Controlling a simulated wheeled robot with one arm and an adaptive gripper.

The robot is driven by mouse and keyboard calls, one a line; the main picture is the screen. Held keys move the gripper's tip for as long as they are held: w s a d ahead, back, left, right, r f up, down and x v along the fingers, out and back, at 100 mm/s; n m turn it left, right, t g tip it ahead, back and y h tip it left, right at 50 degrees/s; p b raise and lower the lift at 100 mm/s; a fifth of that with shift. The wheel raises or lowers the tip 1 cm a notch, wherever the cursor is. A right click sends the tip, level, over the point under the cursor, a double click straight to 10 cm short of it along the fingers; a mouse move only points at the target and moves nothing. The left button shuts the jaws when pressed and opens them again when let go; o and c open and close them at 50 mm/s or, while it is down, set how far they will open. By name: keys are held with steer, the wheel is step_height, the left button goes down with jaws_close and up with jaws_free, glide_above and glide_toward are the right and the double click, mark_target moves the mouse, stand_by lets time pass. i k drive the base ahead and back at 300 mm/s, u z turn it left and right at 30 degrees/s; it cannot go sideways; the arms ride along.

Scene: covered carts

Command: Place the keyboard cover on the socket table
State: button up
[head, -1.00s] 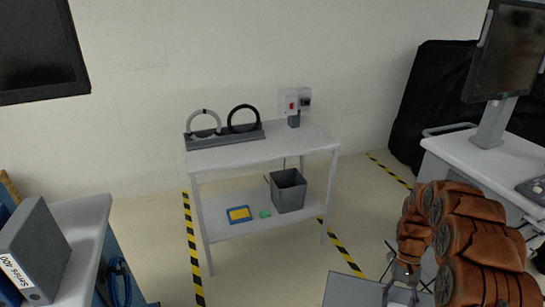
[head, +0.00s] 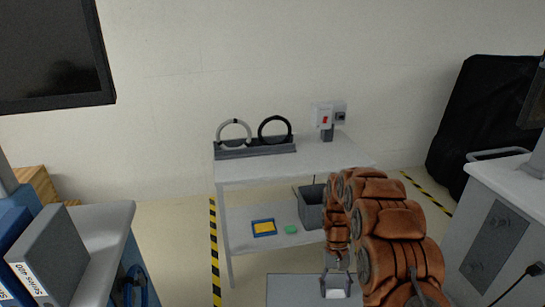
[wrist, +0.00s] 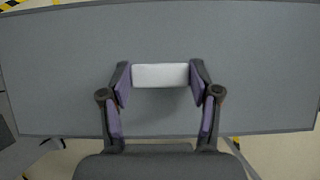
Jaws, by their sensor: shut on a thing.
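The keyboard cover (head: 290,291) is a flat grey panel with a white handle in its middle. In the wrist view the cover (wrist: 60,75) fills most of the picture, with the fingers on both ends of the handle (wrist: 160,76). My gripper (head: 336,284) is shut on that handle, and the cover hangs in front of the socket table. The socket table (head: 320,158) is a light grey two-level cart against the wall. A socket box (head: 322,117) with a red part stands at its back right. The cover's lower edge is cut off in the head view.
A rail with two rings (head: 255,148) takes the table's back left; its front and middle look clear. A bin (head: 311,212) and a blue-yellow tray (head: 264,228) sit on the lower shelf. A cart with binders (head: 65,255) stands left; another cart (head: 495,240) stands close at right.

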mark_target(315, 166)
steer(key=u, duration=0.45)
steer(key=i, duration=1.45)
steer(key=u, duration=0.05)
